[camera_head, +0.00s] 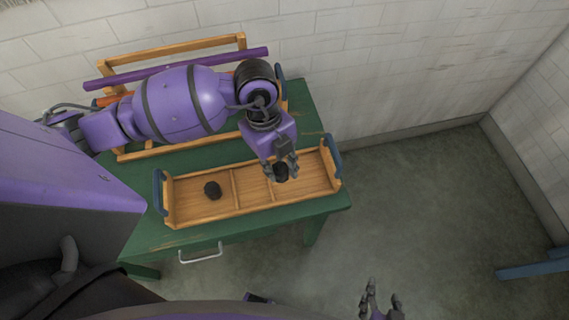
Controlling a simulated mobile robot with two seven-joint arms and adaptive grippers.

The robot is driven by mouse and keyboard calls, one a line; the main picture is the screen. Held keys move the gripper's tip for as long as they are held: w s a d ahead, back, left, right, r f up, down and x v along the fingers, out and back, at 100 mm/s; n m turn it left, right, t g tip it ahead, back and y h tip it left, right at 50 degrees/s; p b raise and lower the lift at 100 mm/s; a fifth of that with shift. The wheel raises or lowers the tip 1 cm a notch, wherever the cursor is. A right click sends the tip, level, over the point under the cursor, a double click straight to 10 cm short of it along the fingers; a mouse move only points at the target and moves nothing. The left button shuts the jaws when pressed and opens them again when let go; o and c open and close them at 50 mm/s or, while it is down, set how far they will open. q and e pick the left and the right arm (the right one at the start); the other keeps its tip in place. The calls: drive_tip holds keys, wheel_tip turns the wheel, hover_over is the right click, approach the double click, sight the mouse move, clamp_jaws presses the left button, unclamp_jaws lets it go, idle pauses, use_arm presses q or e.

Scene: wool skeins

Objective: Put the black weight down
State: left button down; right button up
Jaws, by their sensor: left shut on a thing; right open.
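My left gripper (285,172) points down over the wooden tray and is shut on a small black weight (281,174). The wooden tray (200,216) has dividers and blue end handles, and sits on the green table. A dark lump (212,190) lies in the tray's left compartment. My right gripper (382,298) is open and empty at the bottom edge, away from the table.
The green table (318,115) stands against a white brick wall. A wooden rack (170,47) with a purple bar (105,82) is behind my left arm, partly hidden. Open floor lies to the right, with a blue object (530,270) at the edge.

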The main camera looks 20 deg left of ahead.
sight(286, 165)
use_arm(q)
drive_tip(key=w+f, duration=0.2)
drive_tip(key=f, duration=0.1)
drive_tip(key=w+f, duration=0.1)
drive_tip(key=f, duration=0.1)
drive_tip(key=shift+w+d, duration=0.3)
drive_tip(key=shift+d, duration=0.1)
wheel_tip(286, 165, down, 4)
drive_tip(key=shift+w+r+b, duration=0.15)
drive_tip(key=shift+r+b, duration=0.1)
drive_tip(key=shift+b, duration=0.2)
drive_tip(key=c, duration=1.4)
unclamp_jaws()
drive_tip(key=shift+c, duration=0.2)
wheel_tip(286, 165, up, 12)
drive_tip(key=w+a, duration=0.1)
drive_tip(key=a, duration=0.1)
drive_tip(key=shift+p, duration=0.45)
